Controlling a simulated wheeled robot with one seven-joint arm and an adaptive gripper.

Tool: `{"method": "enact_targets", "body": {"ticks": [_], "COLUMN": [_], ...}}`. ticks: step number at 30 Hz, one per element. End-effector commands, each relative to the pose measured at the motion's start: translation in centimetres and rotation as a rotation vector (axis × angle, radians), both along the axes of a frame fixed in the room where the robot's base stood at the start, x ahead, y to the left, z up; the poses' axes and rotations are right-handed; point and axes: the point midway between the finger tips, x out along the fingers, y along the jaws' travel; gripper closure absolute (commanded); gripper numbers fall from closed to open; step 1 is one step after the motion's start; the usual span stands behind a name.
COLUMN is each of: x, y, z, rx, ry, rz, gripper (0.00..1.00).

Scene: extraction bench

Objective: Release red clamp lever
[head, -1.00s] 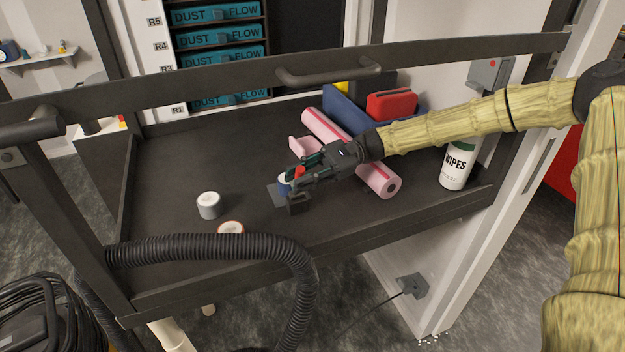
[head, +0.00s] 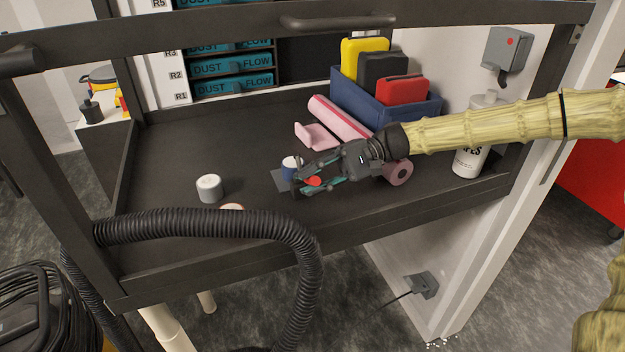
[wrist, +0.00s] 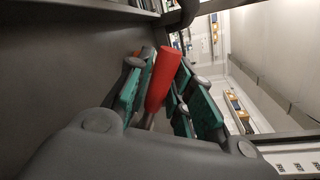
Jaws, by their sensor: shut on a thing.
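The red clamp lever (wrist: 163,80) stands between the fingers of my gripper (wrist: 160,95) in the wrist view, which is shut on it. In the head view the lever shows as a small red patch (head: 313,181) between the fingers of my gripper (head: 318,183). The base of the lever is mostly hidden by my fingers.
A blue bin (head: 350,100) holds yellow, black and red cases. A wipes canister (head: 468,160) stands right. A black hose (head: 200,224) crosses the front edge.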

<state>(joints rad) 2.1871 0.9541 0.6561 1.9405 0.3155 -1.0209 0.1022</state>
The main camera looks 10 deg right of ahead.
Motion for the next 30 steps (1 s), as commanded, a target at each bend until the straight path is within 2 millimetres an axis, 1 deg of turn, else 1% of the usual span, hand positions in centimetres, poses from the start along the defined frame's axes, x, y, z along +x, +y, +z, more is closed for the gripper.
{"method": "enact_targets", "body": {"ticks": [1, 15, 16, 19, 30], "x": [-0.13, -0.16, -0.16, -0.14, -0.04], "y": [0.02, 0.01, 0.01, 0.00, -0.24], "z": [-0.35, -0.35, -0.35, -0.32, -0.16], "rx": [-0.001, 0.001, 0.001, 0.001, 0.002], "ry": [-0.004, -0.016, -0.016, -0.016, -0.019], "rz": [0.001, 0.001, 0.001, 0.001, -0.001], "gripper": [1.00, 1.00, 0.74, 0.56, 0.56]}}
